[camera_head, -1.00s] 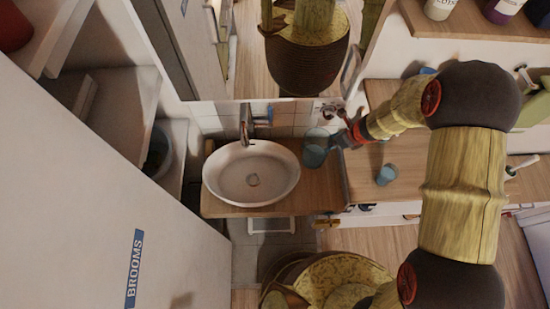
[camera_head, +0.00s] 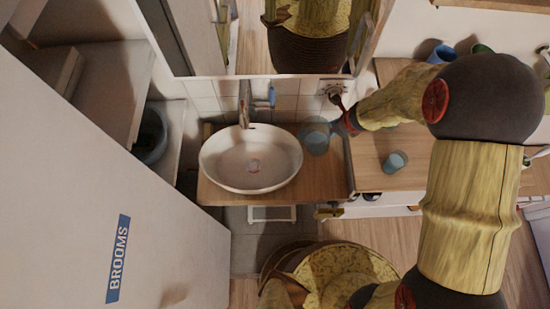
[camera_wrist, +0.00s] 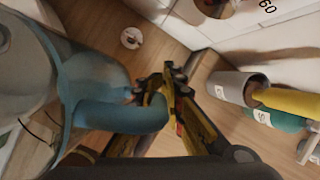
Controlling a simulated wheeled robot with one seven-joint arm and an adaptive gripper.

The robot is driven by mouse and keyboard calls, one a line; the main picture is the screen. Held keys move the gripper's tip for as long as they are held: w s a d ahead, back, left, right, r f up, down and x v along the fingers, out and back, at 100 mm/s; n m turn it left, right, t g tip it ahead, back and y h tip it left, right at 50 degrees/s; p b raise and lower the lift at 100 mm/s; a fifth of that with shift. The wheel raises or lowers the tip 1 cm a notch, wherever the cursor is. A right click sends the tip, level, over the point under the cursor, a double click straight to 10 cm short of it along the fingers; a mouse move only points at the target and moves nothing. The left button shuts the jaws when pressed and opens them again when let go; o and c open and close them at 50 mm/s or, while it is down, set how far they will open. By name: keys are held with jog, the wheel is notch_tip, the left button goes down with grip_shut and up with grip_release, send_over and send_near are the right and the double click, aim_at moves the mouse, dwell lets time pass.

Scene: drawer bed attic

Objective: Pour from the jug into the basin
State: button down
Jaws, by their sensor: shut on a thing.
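The basin (camera_head: 232,178) is a white oval bowl on a wooden counter in the middle of the head view. The jug (camera_head: 316,140) is translucent blue and sits just right of the basin's rim in that view. It fills the left of the wrist view as a blue body with a curved handle (camera_wrist: 148,115). My gripper (camera_head: 340,126) is shut on the jug's handle; its yellow and black fingers (camera_wrist: 155,108) show beside the handle. The jug's contents and its exact tilt cannot be told.
A tap (camera_head: 244,100) stands behind the basin. A small blue cup (camera_head: 395,162) stands on the counter to the right. The tall panel marked BROOMS (camera_head: 118,258) borders the left. In the wrist view, a grey cylindrical container (camera_wrist: 240,88) is on the right.

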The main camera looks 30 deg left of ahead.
aim_at(324, 120)
jog(key=r+t+h, duration=0.1)
jog(key=s+a+r+t+b, duration=0.1)
jog(key=r, duration=0.1)
jog(key=s+a+r+n+t+h+b, duration=0.1)
jog(key=r, duration=0.1)
jog(key=shift+s+r+t+h, duration=0.15)
jog(key=shift+t+h, duration=0.15)
jog(key=shift+t, duration=0.1)
jog(key=shift+s+a+r+n+t+h+b, duration=0.15)
jog(key=shift+s+r+n+t+h+b, duration=0.15)
jog(key=shift+r+t+b, duration=0.3)
jog(key=shift+s+a+r+n+t+h+b, duration=0.1)
jog(key=shift+s+a+r+t+h+b, duration=0.05)
jog(key=shift+r+t+h+b, duration=0.4)
jog(key=shift+s+a+r+t, duration=0.1)
jog(key=shift+s+t, duration=0.05)
jog(key=shift+t, duration=0.1)
jog(key=shift+s+a+r+n+t+h+b, duration=0.35)
jog(key=shift+s+r+t+b, duration=0.3)
jog(key=shift+b, duration=0.95)
jog(key=shift+s+a+r+n+t+h+b, duration=0.15)
jog(key=shift+s+a+r+t+h+b, duration=0.2)
jog(key=shift+t+b, duration=0.85)
jog(key=shift+s+a+r+t+h+p, duration=0.2)
jog(key=shift+s+a+r+p, duration=0.15)
jog(key=shift+s+a+r, duration=0.25)
jog(key=shift+s+a+r+t+h+p, duration=0.15)
jog(key=shift+s+a+r+p, duration=0.2)
jog(key=shift+s, duration=0.35)
